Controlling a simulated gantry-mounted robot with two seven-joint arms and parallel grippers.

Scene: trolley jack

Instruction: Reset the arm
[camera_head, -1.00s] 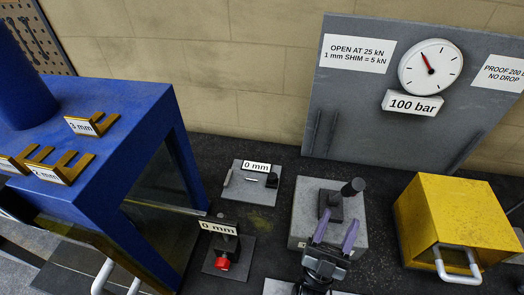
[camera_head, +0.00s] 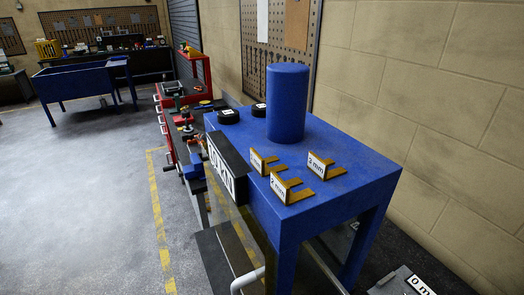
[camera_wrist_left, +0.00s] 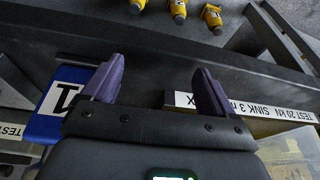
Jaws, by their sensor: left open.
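My left gripper (camera_wrist_left: 158,70) shows in the left wrist view with its two purple fingers spread apart and nothing between them. Below the fingers are its dark palm and a small lit green display. A dark beam runs behind the fingertips. Neither gripper shows in the head view. My right gripper is in no current view.
In the head view a blue press frame (camera_head: 345,192) carries a blue cylinder (camera_head: 287,105) and several gold labelled shims (camera_head: 292,190). A red tool cabinet (camera_head: 168,130) stands behind it. Open floor lies left. Several yellow-bodied pieces (camera_wrist_left: 178,10) top the left wrist view.

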